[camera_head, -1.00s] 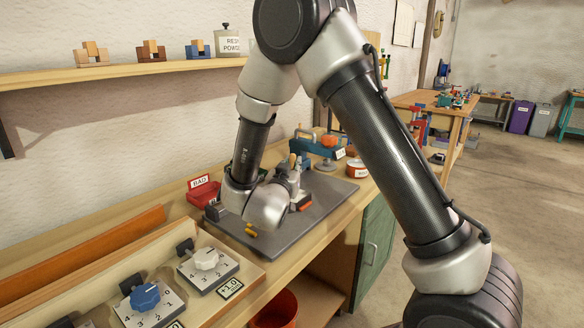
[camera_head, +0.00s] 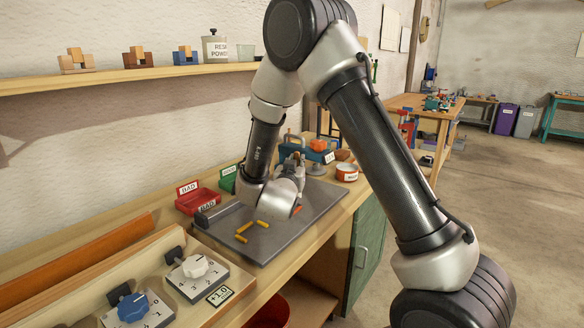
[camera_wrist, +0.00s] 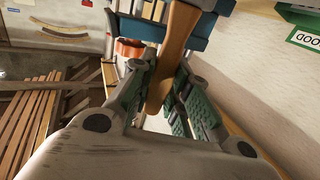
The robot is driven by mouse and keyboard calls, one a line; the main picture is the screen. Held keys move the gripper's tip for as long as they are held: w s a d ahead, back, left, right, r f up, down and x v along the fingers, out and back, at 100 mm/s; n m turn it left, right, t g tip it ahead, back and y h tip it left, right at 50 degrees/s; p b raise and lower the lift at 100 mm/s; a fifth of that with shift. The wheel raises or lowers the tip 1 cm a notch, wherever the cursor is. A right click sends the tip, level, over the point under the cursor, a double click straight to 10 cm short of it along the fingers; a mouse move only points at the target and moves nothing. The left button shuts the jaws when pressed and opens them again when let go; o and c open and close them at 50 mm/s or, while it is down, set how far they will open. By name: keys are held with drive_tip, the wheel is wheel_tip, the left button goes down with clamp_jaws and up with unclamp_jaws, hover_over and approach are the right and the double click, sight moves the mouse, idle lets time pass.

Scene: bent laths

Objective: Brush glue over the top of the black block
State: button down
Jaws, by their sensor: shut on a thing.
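My gripper (camera_wrist: 160,92) is shut on a brown wooden handle (camera_wrist: 176,50) in the wrist view, which looks like a brush handle. Its bristles are not visible. In the head view my wrist hides most of the gripper, above the far part of the grey mat (camera_head: 262,243). A round white pot with an orange rim (camera_head: 347,172) stands on the bench beyond the mat; an orange-rimmed pot (camera_wrist: 130,47) shows past the fingers in the wrist view. A dark bar (camera_head: 216,213) lies at the mat's left edge; I cannot tell whether it is the black block.
Yellow pieces (camera_head: 246,231) lie on the mat near my wrist. A red bin (camera_head: 197,201) marked BAD and a green bin (camera_head: 228,179) stand behind it. Dial boxes (camera_head: 196,277) are nearer.

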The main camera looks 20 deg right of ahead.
drive_tip(key=shift+s+a, duration=2.2)
drive_tip(key=shift+a, duration=0.9)
drive_tip(key=shift+w+d, duration=0.75)
drive_tip(key=shift+d, duration=0.3)
drive_tip(key=shift+w+d, duration=0.75)
drive_tip(key=shift+d, duration=0.3)
drive_tip(key=shift+w+d, duration=0.75)
drive_tip(key=shift+d, duration=0.3)
drive_tip(key=shift+r, duration=0.1)
drive_tip(key=shift+r, duration=2.95)
drive_tip(key=shift+r, duration=1.5)
